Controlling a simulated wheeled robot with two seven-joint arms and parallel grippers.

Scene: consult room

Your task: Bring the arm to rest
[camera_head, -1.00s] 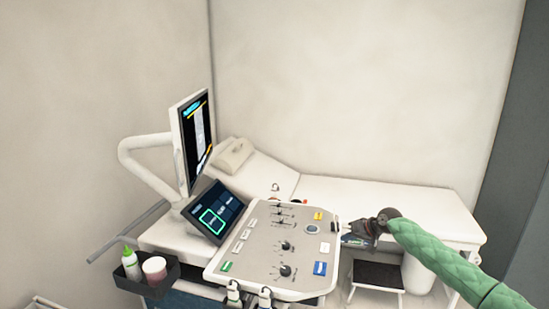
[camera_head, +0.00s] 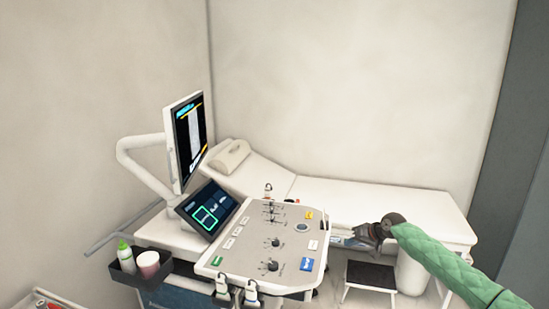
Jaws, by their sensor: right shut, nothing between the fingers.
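My right arm, in a green quilted sleeve, comes in from the lower right. My right gripper (camera_head: 345,237) is shut and empty. It points left, just right of the ultrasound machine's control panel (camera_head: 290,225), and appears apart from it. My left gripper is out of view.
A monitor (camera_head: 187,140) on a white bent arm and a touch screen (camera_head: 207,209) rise behind the panel. A bin (camera_head: 140,276) holds a bottle (camera_head: 125,256) and a pink-white jar (camera_head: 149,264). An exam couch (camera_head: 380,205) stands behind, a step stool (camera_head: 370,275) below my arm.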

